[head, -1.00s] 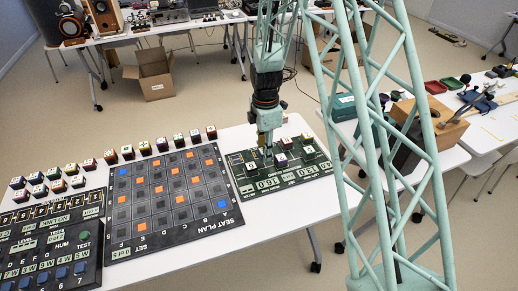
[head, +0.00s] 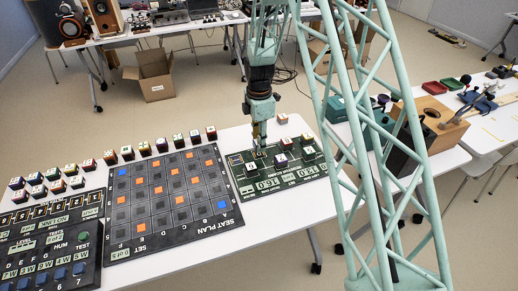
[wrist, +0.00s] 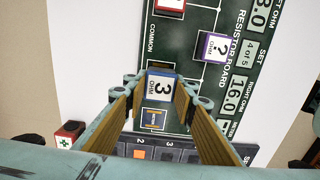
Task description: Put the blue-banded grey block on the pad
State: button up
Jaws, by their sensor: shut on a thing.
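My gripper (head: 259,150) is over the left part of the resistor board (head: 285,180) in the head view. In the wrist view its two fingers (wrist: 160,92) are shut on a block (wrist: 160,86) with a white "3 OHM" face and blue edges, taken as the blue-banded grey block. Its sides are mostly hidden by the fingers, and I cannot tell its height above the board. A small square with a tan outline and a blue middle (wrist: 152,119), perhaps the pad, lies just below the block in the wrist view.
A purple-edged block (wrist: 212,47) and a red-edged block (wrist: 169,5) stand on the board nearby. The seat plan board (head: 170,200) lies to the left, with a row of small blocks behind it. White table shows in front of the resistor board.

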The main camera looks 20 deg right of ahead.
jog(key=shift+w+f+b, duration=0.1)
jog(key=shift+f+b, duration=0.3)
jog(key=shift+f, duration=1.4)
jog(key=shift+f, duration=0.1)
jog(key=o, duration=0.8)
jog(key=shift+o, duration=0.2)
notch_tip(320, 180, up, 11)
jog(key=shift+f+p, duration=0.1)
jog(key=shift+p, duration=0.75)
jog(key=shift+r, duration=0.75)
jog(key=shift+r, duration=0.1)
